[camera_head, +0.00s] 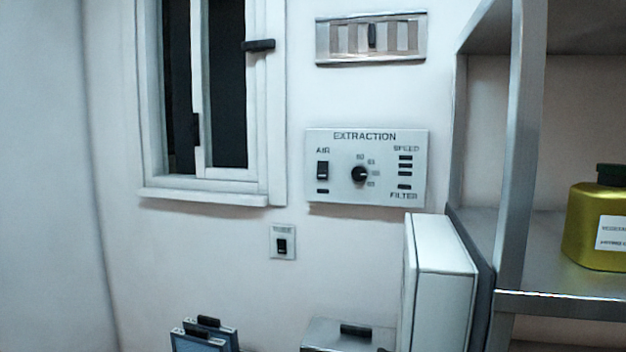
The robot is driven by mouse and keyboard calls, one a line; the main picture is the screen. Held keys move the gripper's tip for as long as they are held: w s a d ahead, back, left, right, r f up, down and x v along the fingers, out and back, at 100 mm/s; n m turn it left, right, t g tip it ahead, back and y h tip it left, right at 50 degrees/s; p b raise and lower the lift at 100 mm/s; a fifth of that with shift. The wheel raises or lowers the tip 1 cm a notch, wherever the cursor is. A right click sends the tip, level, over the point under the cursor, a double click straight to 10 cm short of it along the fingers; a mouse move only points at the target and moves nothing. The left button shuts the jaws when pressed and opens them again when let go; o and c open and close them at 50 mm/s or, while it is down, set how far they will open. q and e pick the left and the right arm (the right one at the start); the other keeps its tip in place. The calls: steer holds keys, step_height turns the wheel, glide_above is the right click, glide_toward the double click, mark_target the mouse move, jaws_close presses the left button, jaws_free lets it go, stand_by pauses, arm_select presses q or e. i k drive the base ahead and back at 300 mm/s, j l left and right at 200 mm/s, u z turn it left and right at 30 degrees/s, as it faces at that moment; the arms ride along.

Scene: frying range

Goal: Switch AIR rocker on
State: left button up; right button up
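The EXTRACTION panel (340,191) is a pale metal plate on the wall, right of the window. The AIR rocker (322,171) is a small black switch at its left, under the word AIR. A small dark indicator (323,191) sits below the rocker and looks unlit. A black round knob (359,174) is in the panel's middle. Dark SPEED bars (405,164) and a FILTER bar (404,187) are at its right. Whether the rocker is tipped up or down is too small to tell. Neither of my grippers shows in this view.
A separate labelled wall switch (282,246) sits below the window (224,90). A slotted vent (370,38) is above the panel. A white box (446,280) stands below the panel, beside a metal shelf (565,285) with a yellow-green container (592,228). The wall before the panel is unobstructed.

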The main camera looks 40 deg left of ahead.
mark_target(322, 166)
steer(key=l+u, duration=0.15)
steer(key=u, duration=1.05)
steer(key=i+j+u, duration=0.1)
steer(key=i+u, duration=0.3)
steer(key=i+j+z, duration=0.25)
steer(key=i+j, duration=0.15)
steer(key=j, duration=0.25)
steer(key=i+j+z, duration=0.1)
steer(key=j, duration=0.25)
steer(key=i+j+z, duration=0.1)
steer(key=i+j, duration=0.15)
steer(key=j, duration=0.15)
